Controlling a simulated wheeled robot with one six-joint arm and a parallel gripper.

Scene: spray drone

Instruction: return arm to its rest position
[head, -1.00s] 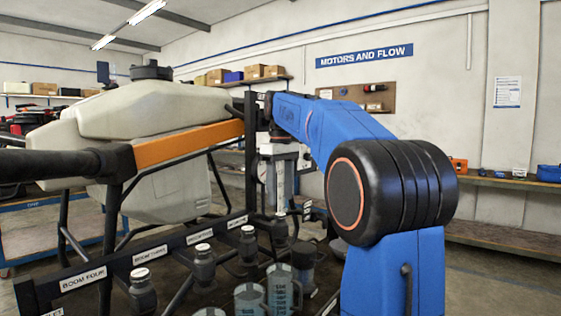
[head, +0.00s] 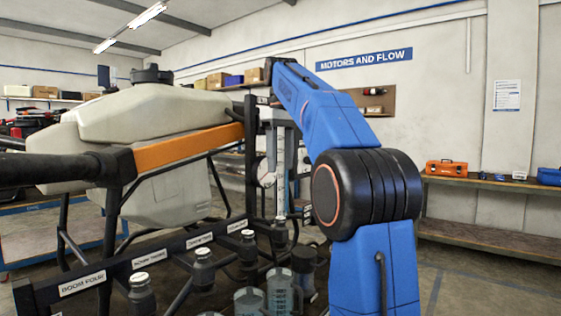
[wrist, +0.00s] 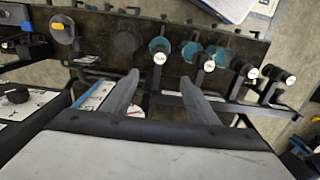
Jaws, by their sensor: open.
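My blue arm (head: 335,125) stands right of centre in the head view, bent at a dark round joint, with its upper link reaching up and back to the left. My gripper (wrist: 159,76) shows in the wrist view with two grey fingers spread apart and nothing between them. I cannot make the fingers out clearly in the head view. Below the fingers, in the wrist view, are a dark bench and several capped nozzles, one with a white cap (wrist: 209,66).
The spray drone's pale tank (head: 150,112) and orange-banded boom (head: 185,146) fill the left. A rack with nozzles and a boom four label (head: 82,283) stands in front, with clear jugs (head: 280,290) beside my arm. An orange toolbox (head: 446,168) sits on the right shelf. Floor at right is open.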

